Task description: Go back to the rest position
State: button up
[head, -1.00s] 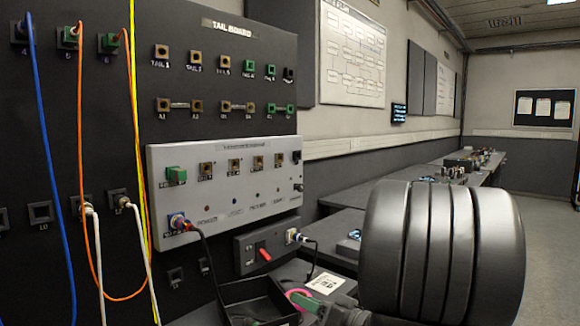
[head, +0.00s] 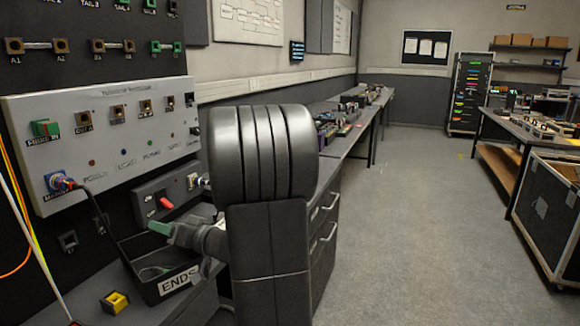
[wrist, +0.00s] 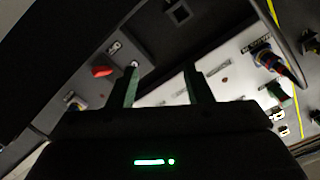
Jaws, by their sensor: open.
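My gripper (head: 165,230) is open, with dark green fingers, above the black bin marked ENDS (head: 185,283) in the head view. My large dark arm link stands to the right of it and hides part of the bench. In the wrist view the two green fingers (wrist: 161,80) are spread with nothing between them. Beyond them are the grey panel (wrist: 230,65) and a red switch (wrist: 102,71), which also shows in the head view (head: 167,205).
A black cable runs from the blue plug (head: 60,182) on the grey socket panel (head: 110,140). A yellow block (head: 115,302) lies on the bench left of the bin. The floor (head: 410,230) on the right is clear, with a black case (head: 555,215) at its far side.

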jog(key=shift+d+r, duration=0.1)
jog(key=shift+r, duration=0.85)
